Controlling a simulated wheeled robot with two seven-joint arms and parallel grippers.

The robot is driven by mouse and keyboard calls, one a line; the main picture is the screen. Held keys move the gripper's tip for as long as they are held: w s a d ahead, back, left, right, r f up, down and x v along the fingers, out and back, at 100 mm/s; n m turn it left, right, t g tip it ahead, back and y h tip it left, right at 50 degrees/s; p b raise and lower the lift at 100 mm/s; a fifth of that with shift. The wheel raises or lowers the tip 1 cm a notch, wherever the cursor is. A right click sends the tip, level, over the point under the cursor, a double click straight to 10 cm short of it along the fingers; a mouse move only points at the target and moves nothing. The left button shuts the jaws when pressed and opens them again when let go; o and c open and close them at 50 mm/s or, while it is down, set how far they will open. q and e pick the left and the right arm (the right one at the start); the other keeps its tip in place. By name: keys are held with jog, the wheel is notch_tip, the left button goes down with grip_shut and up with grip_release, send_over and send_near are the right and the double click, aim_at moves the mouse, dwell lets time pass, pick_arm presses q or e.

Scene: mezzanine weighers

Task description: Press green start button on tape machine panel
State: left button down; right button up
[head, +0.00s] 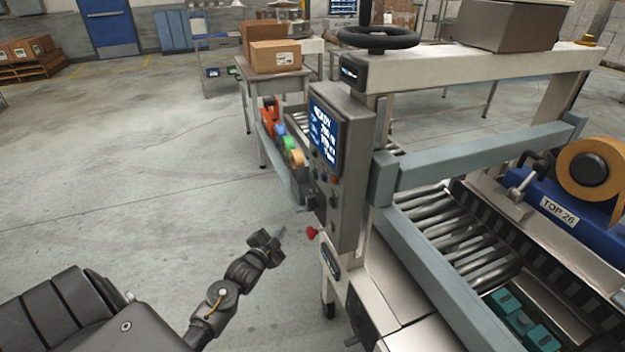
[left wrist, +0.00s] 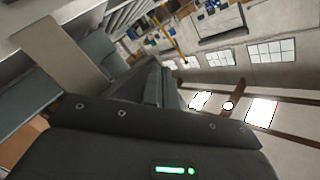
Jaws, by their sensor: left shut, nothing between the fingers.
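The grey control panel (head: 350,175) of the tape machine stands on the machine's near left corner, and its blue screen (head: 325,135) shows white text beginning with READY. Small buttons and dark knobs sit below the screen; I cannot clearly tell the green start button among them. A red mushroom button (head: 311,232) sticks out low by the panel. My left gripper (head: 281,233) is shut and empty, in the air left of and below the panel, apart from it. The left wrist view shows dark gripper housing and a tilted room, with no panel buttons recognisable. My right gripper is not in view.
The machine's roller bed (head: 450,225) and blue-grey side rail (head: 430,270) lie right of the panel. A table with cardboard boxes (head: 275,55) stands behind. The floor at left is clear.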

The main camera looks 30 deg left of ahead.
aim_at(314, 175)
pick_arm(q)
notch_tip(314, 175, up, 16)
jog(key=a+m+t+y, duration=0.1)
jog(key=a+m+t, duration=0.1)
jog(key=t, duration=0.1)
jog(key=shift+a+r+m+t+b, duration=0.15)
jog(key=shift+r+m+t+b, duration=0.15)
jog(key=shift+t+b, duration=0.1)
jog(key=shift+w+f, duration=0.1)
jog(key=shift+w, duration=0.1)
jog(key=w+d+b, duration=0.1)
jog(key=w+d, duration=0.4)
jog(key=w, duration=0.2)
jog(key=shift+b, duration=0.4)
dwell(1.0)
jog(key=shift+w+d, duration=0.1)
